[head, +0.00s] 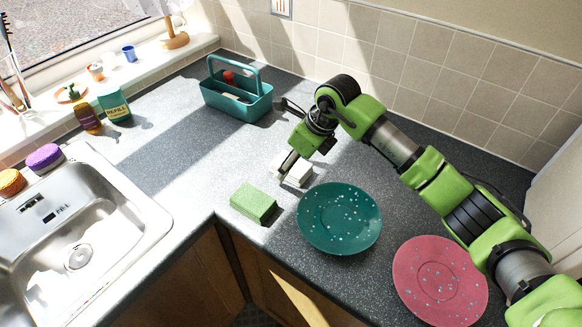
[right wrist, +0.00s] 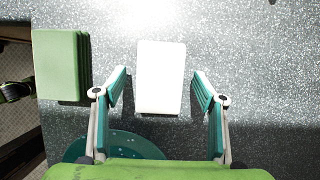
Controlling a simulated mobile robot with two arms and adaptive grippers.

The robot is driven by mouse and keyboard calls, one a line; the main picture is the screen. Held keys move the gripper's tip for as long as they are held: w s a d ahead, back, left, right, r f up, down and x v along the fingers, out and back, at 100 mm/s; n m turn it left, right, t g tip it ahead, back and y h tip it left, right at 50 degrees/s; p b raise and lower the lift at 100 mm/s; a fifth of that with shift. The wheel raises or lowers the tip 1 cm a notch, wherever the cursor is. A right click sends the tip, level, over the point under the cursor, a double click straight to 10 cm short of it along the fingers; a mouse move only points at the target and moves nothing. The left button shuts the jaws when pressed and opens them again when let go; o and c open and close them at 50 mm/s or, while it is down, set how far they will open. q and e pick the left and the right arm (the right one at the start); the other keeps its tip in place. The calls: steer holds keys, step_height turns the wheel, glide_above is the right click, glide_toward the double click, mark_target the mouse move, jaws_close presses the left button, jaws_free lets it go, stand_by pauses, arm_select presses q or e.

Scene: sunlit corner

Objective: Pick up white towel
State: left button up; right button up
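The white towel (head: 298,175) is a small folded block on the grey counter, behind the teal plate. In the right wrist view the white towel (right wrist: 160,77) lies in the middle, between the two fingers. My right gripper (right wrist: 160,84) is open, with a gap on each side of the towel and no visible contact. In the head view my right gripper hangs over the towel and hides part of it; its height above the counter is hard to tell. My left gripper is not in view.
A green folded block (head: 253,202) lies just left of the towel. A teal plate (head: 339,218) is close in front, a pink plate (head: 440,280) further right. A teal caddy (head: 236,96) stands behind. The sink (head: 90,240) is at left; counter between is clear.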

steer(key=c, duration=1.1)
steer(key=shift+r+p, duration=0.3)
steer(key=shift+p, duration=0.15)
step_height(320, 180, up, 2)
steer(key=shift+w+r+b, duration=0.1)
steer(key=shift+b, duration=0.95)
steer(key=shift+s+d+r+b, duration=0.2)
steer(key=shift+s+r+b, duration=0.55)
steer(key=shift+s+r, duration=1.35)
steer(key=shift+s+d+r+b, duration=0.2)
steer(key=shift+s+r+b, duration=0.55)
steer(key=shift+s+r, duration=1.35)
steer(key=shift+s+d+r+b, duration=0.2)
steer(key=shift+s+r+b, duration=0.8)
steer(key=shift+s, duration=1.9)
steer(key=shift+r, duration=0.2)
